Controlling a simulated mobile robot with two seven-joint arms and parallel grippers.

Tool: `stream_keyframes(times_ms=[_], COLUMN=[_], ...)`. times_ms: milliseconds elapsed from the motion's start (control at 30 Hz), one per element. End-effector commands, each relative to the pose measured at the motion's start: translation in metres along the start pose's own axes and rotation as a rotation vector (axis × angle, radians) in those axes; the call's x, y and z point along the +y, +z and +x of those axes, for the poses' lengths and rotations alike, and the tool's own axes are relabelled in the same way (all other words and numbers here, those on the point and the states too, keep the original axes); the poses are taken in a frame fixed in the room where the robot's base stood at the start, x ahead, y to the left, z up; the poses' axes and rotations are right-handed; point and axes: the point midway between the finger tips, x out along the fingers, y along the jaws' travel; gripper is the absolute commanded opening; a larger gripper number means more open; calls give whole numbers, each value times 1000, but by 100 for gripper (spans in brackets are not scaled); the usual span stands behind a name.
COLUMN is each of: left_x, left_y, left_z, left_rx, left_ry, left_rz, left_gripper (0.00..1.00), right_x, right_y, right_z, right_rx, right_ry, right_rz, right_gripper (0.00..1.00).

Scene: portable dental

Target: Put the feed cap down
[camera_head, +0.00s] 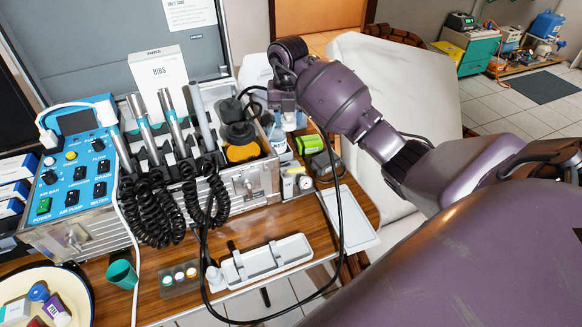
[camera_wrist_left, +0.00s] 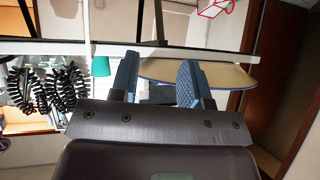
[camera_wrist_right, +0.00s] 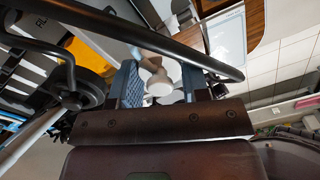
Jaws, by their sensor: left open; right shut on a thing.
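My right gripper (camera_wrist_right: 161,82) is shut on the feed cap (camera_wrist_right: 159,86), a small white piece with a round end, between the blue pads in the right wrist view. In the head view the right gripper (camera_head: 283,104) is above the right end of the metal case, near white and blue bottles (camera_head: 277,139); the cap cannot be clearly told apart there. A dark hose crosses close to the right fingers. My left gripper (camera_wrist_left: 157,82) is open and empty in the left wrist view, close to the table edge; it is outside the head view.
The wooden table holds a white divided tray (camera_head: 266,262), a flat pale tray (camera_head: 349,218), a green cup (camera_head: 122,274) and a basin (camera_head: 82,282). The blue control unit (camera_head: 75,172) and coiled cords (camera_head: 160,212) stand left. A black hose loops over the front.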

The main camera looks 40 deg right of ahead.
Motion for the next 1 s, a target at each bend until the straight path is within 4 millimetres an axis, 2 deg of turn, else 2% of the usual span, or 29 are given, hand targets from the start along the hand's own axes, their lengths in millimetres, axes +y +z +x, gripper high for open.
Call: stream_keyframes(times_ms=[33, 100, 333, 500, 600, 867, 1000], left_x=[1, 2, 4, 5, 5, 5, 6], left_y=[9, 11, 2, 6, 9, 8, 14], left_z=[4, 6, 12, 16, 16, 16, 18], left_rx=[-11, -14, 3, -3, -8, -4, -14], left_ry=[2, 4, 9, 12, 12, 13, 14], left_rz=[1, 2, 6, 7, 8, 10, 10], left_gripper=[43, 43, 43, 43, 43, 43, 43], right_x=[0, 0, 0, 0, -1, -1, -1], right_y=[-2, -2, -2, -2, -1, -1, -2], right_z=[22, 38, 84, 116, 128, 141, 161], right_rx=[12, 13, 9, 8, 6, 4, 7], right_ry=[-4, -5, -4, -3, -3, -2, -3], right_rz=[-1, -1, -2, -3, -3, -3, -3], right_gripper=[20, 20, 20, 20, 20, 20, 20])
